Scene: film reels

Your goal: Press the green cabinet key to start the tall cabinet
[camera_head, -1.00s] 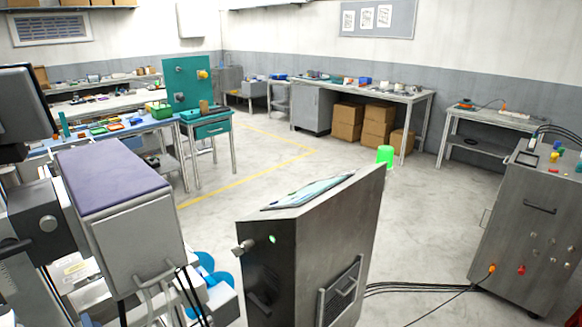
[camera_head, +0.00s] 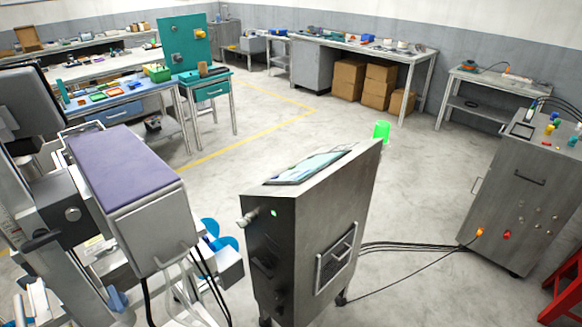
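A tall dark grey metal cabinet (camera_head: 312,235) stands upright in the centre foreground, with a slanted screen (camera_head: 308,167) on top. A small lit green spot (camera_head: 274,213) is on its narrow dark left side, beside a metal knob (camera_head: 248,218). I cannot tell whether this spot is a key or a lamp. A bright green cylinder (camera_head: 381,131) shows just behind the cabinet's upper right corner; its base is hidden. Neither of my grippers is in view, and nothing touches the cabinet's visible faces.
A grey control cabinet (camera_head: 520,205) with coloured knobs stands at the right, and black cables (camera_head: 410,247) run along the floor to it. A purple-topped machine (camera_head: 120,170) fills the left foreground. A red stand (camera_head: 563,290) is at the lower right. The middle floor is clear.

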